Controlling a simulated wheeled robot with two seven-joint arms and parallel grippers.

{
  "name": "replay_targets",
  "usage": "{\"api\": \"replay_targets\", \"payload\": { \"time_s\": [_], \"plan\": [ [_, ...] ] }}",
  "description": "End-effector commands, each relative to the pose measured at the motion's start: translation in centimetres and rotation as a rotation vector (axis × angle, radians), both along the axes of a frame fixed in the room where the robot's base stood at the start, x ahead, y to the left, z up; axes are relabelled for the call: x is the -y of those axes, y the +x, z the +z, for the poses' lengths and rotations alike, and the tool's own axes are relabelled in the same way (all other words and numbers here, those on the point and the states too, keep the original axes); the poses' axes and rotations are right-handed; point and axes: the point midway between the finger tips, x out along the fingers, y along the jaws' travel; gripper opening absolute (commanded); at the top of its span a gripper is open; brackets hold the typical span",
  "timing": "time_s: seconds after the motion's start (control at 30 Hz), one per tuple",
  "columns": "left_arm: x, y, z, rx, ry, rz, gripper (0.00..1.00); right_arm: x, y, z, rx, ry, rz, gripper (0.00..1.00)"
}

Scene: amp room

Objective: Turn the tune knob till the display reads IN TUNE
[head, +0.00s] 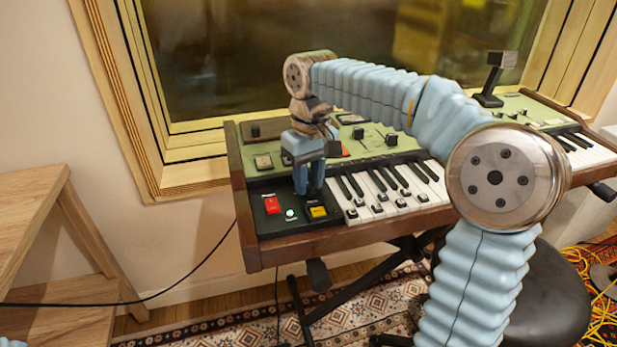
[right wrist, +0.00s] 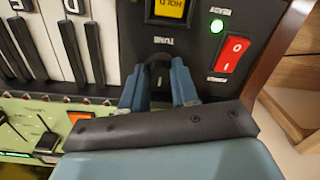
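The tune knob (right wrist: 159,76) is a dark round knob on the black panel at the left end of the keyboard. In the right wrist view it sits between the two blue fingers of my right gripper (right wrist: 159,88), which appear to touch its sides. In the head view my right gripper (head: 309,180) points down at this panel, and its fingers hide the knob. I cannot make out a display reading IN TUNE in either view. My left gripper is not in view.
A red rocker switch (right wrist: 235,55), a lit green lamp (right wrist: 217,25) and a yellow HOLD button (right wrist: 170,8) are close to the knob. White and black keys (head: 385,190) lie to the right in the head view. A wooden shelf (head: 35,205) stands at the left.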

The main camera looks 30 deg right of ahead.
Motion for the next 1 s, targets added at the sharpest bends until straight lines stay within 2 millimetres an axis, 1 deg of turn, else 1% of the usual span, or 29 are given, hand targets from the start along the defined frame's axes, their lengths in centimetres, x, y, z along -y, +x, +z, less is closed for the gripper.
{"api": "replay_targets", "payload": {
  "time_s": [0.03, 0.17, 0.2, 0.37, 0.57, 0.77, 1.0],
  "plan": [
    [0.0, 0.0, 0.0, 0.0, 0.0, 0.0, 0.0, 0.0, 0.0, 0.0, 0.0, 0.0, 0.0, 0.21],
    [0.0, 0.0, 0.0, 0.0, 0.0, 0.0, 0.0, 0.0, 0.0, 0.0, 0.0, 0.0, 0.0, 0.01],
    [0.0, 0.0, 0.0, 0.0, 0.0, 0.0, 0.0, 0.0, 0.0, 0.0, 0.0, 0.0, 0.0, 0.0],
    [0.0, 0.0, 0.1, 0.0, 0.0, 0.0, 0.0, 0.0, 0.0, 0.1, 0.0, 0.0, 0.008, 0.0],
    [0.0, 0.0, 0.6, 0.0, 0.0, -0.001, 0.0, 0.0, 0.0, 0.2, 0.0, 0.0, 0.065, 0.0],
    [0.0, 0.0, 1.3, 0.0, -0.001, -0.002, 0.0, 0.0, 0.1, 0.2, 0.0, 0.0, 0.195, 0.0],
    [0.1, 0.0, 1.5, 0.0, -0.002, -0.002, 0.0, 0.0, 0.1, 0.1, 0.001, 0.0, 0.408, 0.0]
  ]
}}
